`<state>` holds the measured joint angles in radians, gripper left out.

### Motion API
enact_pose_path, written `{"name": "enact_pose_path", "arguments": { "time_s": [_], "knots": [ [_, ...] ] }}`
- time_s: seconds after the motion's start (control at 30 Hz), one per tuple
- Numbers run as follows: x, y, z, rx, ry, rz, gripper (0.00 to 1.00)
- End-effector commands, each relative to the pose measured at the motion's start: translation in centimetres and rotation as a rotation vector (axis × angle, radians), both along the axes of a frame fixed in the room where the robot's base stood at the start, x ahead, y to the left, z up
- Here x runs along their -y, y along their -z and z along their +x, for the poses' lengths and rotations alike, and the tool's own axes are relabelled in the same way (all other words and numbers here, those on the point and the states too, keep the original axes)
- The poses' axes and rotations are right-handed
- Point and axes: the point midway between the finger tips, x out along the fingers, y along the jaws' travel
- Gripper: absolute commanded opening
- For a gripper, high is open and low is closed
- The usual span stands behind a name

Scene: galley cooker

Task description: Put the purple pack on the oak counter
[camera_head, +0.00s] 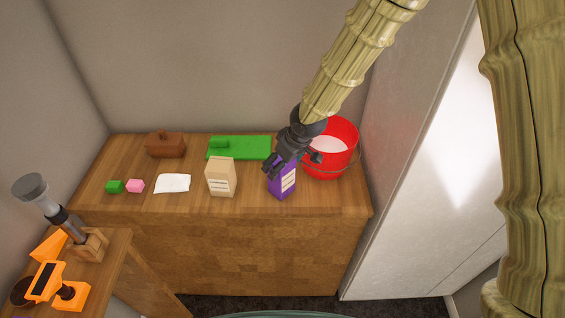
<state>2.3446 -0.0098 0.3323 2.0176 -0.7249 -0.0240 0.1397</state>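The purple pack (283,183) has a pale label and stands upright on the wooden counter (215,206), near its front edge and right of the middle. My gripper (291,165) is at the top of the pack, coming down from the upper right. Its dark fingers look spread, one by the pack's left side and one out to the right, apart from the pack. The gripper hides part of the pack's top, and I cannot tell whether a finger touches it.
A red bucket (343,160) with pale contents stands close on the right. A beige pack (221,177) stands to the left, with a white cloth (173,184), small green and pink blocks, a brown lidded box (165,145) and a green board (255,148). A pale panel borders the right.

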Motion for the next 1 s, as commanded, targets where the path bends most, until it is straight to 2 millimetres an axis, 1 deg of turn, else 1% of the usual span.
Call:
{"name": "enact_pose_path", "arguments": {
  "time_s": [0.5, 0.7, 0.83, 1.0],
  "knots": [
    [1.9, -6.9, -1.8, 0.001, 0.001, 0.0, 0.84],
    [2.6, -9.3, -2.6, 0.0, 0.001, 0.0, 0.84],
    [3.0, -10.3, -2.9, -0.001, 0.002, 0.001, 0.84],
    [3.2, -10.9, -3.2, -0.001, 0.001, 0.0, 0.84]
  ]
}}
